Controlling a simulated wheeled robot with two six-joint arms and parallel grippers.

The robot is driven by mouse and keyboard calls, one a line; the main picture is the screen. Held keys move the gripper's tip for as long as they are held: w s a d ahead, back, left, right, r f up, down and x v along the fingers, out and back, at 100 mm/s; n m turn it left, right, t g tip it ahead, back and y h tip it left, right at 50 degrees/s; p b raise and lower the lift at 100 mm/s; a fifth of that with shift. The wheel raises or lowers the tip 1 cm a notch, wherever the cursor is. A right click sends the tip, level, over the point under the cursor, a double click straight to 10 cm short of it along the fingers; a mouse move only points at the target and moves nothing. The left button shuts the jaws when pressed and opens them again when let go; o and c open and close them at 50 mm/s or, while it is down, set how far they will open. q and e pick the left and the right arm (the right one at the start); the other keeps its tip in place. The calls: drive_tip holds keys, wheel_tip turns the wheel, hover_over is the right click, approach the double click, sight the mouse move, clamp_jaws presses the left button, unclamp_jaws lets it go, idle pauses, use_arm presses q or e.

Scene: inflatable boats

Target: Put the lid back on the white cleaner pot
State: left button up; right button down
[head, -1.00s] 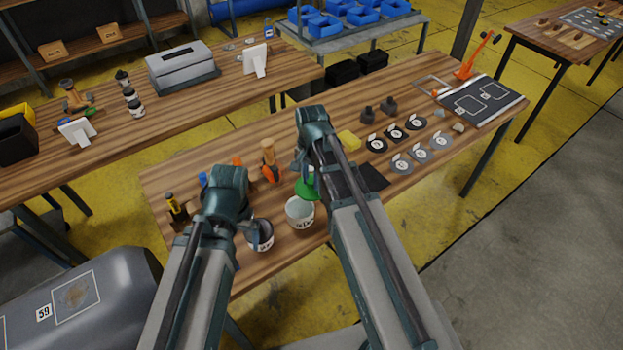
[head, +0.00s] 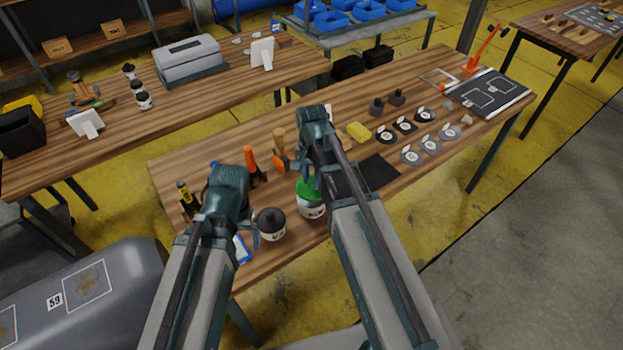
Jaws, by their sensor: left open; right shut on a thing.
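The white cleaner pot (head: 313,211) stands on the near edge of the wooden table, between my two grippers. The green lid (head: 307,190) is over its mouth and covers the opening; I cannot tell whether it is fully seated. My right gripper (head: 308,178) is shut on the green lid from above, and its arm hides part of it. My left gripper (head: 249,222) is open, just left of a second white pot with a dark, cone-shaped top (head: 271,222).
Orange-handled tools (head: 252,163) and a yellow-topped tool (head: 185,195) stand behind at left. A black mat (head: 377,172), a yellow sponge (head: 358,131) and several round black and grey pieces (head: 411,156) lie right. A blue-edged card (head: 242,249) lies by the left arm.

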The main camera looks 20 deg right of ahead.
sight(312, 188)
drive_tip(key=shift+f+b, duration=1.5)
drive_tip(key=shift+f, duration=0.4)
drive_tip(key=shift+f, duration=0.15)
idle(0.4)
drive_tip(key=c, duration=0.6)
unclamp_jaws()
drive_tip(key=shift+o, duration=0.5)
drive_tip(key=o, duration=0.4)
